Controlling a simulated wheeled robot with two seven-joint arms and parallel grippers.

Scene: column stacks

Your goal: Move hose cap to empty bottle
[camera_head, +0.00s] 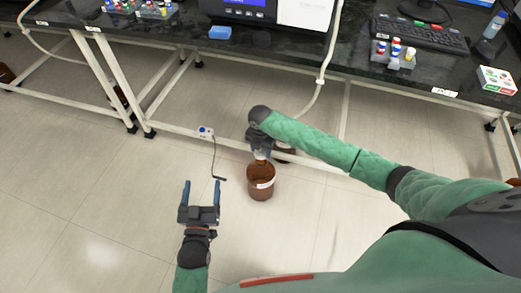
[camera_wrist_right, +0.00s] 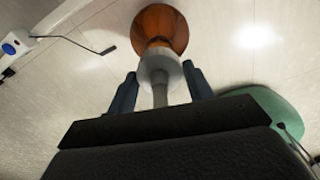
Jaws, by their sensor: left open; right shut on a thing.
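A brown bottle (camera_head: 261,184) with a pale label stands upright on the floor. A second brown bottle (camera_head: 284,154) is behind it, mostly hidden by my right arm. My right gripper (camera_head: 261,153) is just above the front bottle. In the right wrist view, my right gripper (camera_wrist_right: 160,80) is shut on the hose cap (camera_wrist_right: 158,62), pale grey with a stem. The cap overlaps an orange-brown bottle (camera_wrist_right: 160,24) there; I cannot tell whether they touch. My left gripper (camera_head: 201,192) is open and empty, left of the front bottle.
A pale hose (camera_head: 320,85) hangs from the dark bench (camera_head: 290,48) and passes behind my right arm. A small white box (camera_head: 206,132) with a cable is on the bench's lower rail.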

